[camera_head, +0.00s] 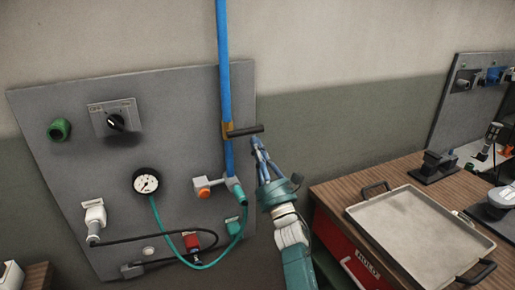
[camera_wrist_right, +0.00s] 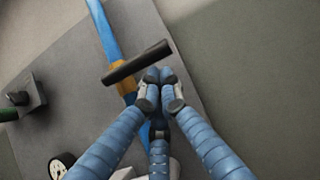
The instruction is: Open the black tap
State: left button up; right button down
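The black tap handle (camera_head: 245,130) is a short dark bar lying about level across a brass-coloured fitting (camera_head: 228,130) on the vertical blue pipe. In the right wrist view the black handle (camera_wrist_right: 138,62) crosses the pipe just beyond my fingers. My right gripper (camera_head: 256,143) is just below the handle's right part. In the wrist view its blue fingers (camera_wrist_right: 160,80) come together at the tips, with nothing seen between them. The tips are close to the handle's right end; whether they touch it I cannot tell. My left gripper is not in view.
The grey wall panel (camera_head: 75,190) carries a gauge (camera_head: 146,181), a black rotary switch (camera_head: 115,121), an orange-ended valve (camera_head: 204,192) and hoses. At right, a wooden bench (camera_head: 335,190) holds a metal tray (camera_head: 415,230) with dark handles.

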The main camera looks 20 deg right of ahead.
dwell(0.3)
jog(key=shift+d+r+n+y+b, duration=0.2)
jog(key=shift+n+y+b, duration=0.2)
jog(key=shift+n+y, duration=0.3)
